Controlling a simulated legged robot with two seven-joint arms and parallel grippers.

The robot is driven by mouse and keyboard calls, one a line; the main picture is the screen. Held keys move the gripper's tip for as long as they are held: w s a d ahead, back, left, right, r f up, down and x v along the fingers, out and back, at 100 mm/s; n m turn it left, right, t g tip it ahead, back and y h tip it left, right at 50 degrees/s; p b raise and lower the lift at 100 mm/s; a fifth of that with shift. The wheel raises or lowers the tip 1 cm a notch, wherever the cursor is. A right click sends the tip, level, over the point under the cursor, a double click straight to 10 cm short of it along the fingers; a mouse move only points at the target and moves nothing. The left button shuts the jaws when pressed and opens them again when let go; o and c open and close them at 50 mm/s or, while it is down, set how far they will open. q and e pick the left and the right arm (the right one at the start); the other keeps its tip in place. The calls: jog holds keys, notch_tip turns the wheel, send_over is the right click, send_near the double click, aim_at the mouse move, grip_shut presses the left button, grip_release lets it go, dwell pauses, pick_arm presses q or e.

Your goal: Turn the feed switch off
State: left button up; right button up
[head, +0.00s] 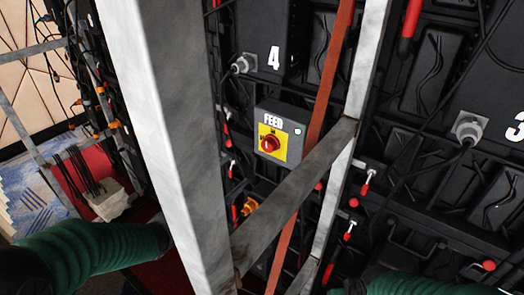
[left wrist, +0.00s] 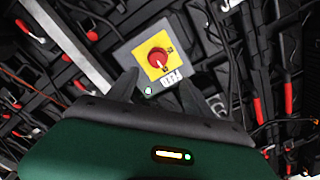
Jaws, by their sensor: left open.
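The feed switch is a red rotary knob (head: 269,143) on a yellow plate, on a grey box (head: 291,115) labelled FEED. It also shows in the left wrist view (left wrist: 158,58), where the label looks upside down. I cannot tell the knob's set position. My left gripper (left wrist: 156,88) is open, with its two dark fingers apart below the knob in the left wrist view, nothing between them. In the head view my green left arm comes in at lower left and its end is hidden behind the pale post. My right gripper is not in view.
A wide pale post (head: 175,130) stands left of the switch box. A diagonal grey brace (head: 296,190) and a rust-red strap (head: 328,80) cross close to the box. Black panels with cables and red-handled latches (head: 366,183) fill the back. Stacked cables hang at left.

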aim_at(266, 148)
pick_arm(q)
jog(key=x, duration=0.9)
jog(key=d+p+x, duration=0.1)
jog(key=x, duration=0.3)
jog(key=shift+s, duration=0.2)
jog(key=shift+w+f, duration=0.1)
jog(key=shift+w, duration=0.3)
jog(key=shift+a, duration=0.15)
jog(key=shift+d, duration=0.3)
jog(key=c, duration=0.8)
jog(key=shift+a, duration=0.1)
grip_shut()
